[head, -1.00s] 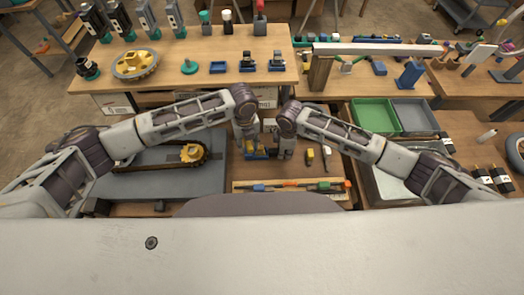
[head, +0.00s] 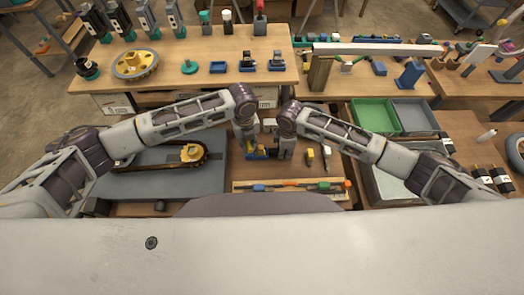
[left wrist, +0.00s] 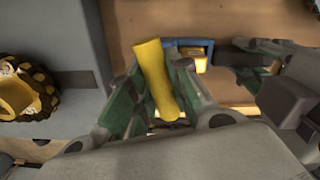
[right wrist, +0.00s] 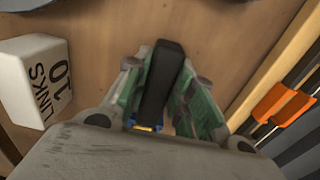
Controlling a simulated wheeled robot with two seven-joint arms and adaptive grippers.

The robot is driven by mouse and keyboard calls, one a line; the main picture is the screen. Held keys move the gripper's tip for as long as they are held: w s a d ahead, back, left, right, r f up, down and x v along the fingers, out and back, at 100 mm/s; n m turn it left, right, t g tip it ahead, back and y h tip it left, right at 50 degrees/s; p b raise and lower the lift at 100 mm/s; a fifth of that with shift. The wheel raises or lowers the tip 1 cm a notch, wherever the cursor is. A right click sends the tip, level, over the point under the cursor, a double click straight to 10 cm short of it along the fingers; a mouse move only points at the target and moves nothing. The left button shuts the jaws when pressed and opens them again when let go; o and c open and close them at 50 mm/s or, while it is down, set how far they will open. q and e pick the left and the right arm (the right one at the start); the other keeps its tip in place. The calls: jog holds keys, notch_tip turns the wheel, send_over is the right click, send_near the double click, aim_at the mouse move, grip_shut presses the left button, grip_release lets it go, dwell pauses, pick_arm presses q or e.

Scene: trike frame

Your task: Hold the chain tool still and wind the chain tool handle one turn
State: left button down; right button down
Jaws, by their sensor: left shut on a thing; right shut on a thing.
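The chain tool shows as a small blue and yellow shape (head: 257,153) low between my two grippers in the head view, mostly covered by them. In the left wrist view a yellow bar (left wrist: 155,78), seemingly the tool's body, stands tilted between the fingers of my left gripper (left wrist: 153,100), which is shut on it. In the right wrist view a black bar (right wrist: 160,80), seemingly the tool handle, sits between the fingers of my right gripper (right wrist: 160,100), which is shut on it. How the handle joins the tool is hidden.
A grey slab (head: 150,182) with a chain and yellow sprocket (head: 192,152) lies to the left. A white "10 LINKS" block (right wrist: 32,75) stands near my right gripper. A wooden tray with coloured pieces (head: 290,187) lies in front. Green (head: 374,116) and grey bins stand at right.

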pick_arm(q)
jog(key=shift+m, duration=2)
jog(key=shift+d+r+m, duration=0.1)
jog(key=shift+m, duration=5)
jog(key=c, duration=1.2)
grip_release()
jog(key=shift+c, duration=0.2)
jog(key=shift+r, duration=2.45)
